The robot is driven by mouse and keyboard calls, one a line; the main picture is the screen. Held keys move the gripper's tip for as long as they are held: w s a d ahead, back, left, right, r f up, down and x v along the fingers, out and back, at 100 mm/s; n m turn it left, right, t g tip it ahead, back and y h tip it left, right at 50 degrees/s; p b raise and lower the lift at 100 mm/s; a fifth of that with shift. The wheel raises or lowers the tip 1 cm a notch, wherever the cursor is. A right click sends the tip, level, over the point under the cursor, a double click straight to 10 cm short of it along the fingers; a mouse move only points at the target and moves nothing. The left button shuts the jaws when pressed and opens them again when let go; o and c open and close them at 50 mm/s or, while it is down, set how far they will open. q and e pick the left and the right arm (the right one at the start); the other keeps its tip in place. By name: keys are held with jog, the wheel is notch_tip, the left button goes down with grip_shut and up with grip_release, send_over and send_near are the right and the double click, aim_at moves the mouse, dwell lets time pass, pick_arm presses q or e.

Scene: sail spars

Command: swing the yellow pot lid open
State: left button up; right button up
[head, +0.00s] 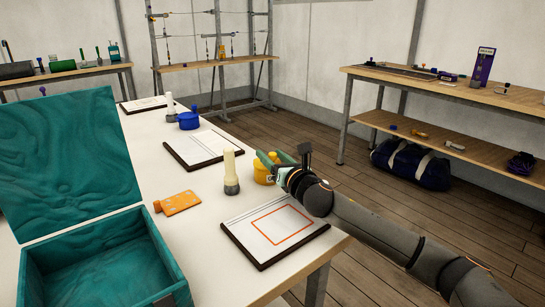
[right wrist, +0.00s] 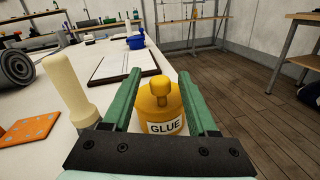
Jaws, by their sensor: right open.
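The yellow pot (head: 261,174) stands on the white table near its right edge. In the right wrist view the pot (right wrist: 155,108) has a "GLUE" label, and its lid with a round knob (right wrist: 159,85) sits on top and looks shut. My right gripper (head: 274,158) is open at the pot. In the right wrist view its two green fingers (right wrist: 157,76) lie on either side of the pot, with a gap seen on the right; contact cannot be told. The gripper partly hides the pot in the head view. My left gripper is not in view.
A cream-handled brush-like tool (head: 231,172) stands left of the pot. A framed sheet (head: 262,255) lies in front, and an orange plate (head: 180,203) lies left. An open teal box (head: 105,262) fills the near left. A blue pot (head: 189,121) stands farther back.

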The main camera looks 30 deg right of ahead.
grip_shut()
dwell(0.4)
dwell(1.0)
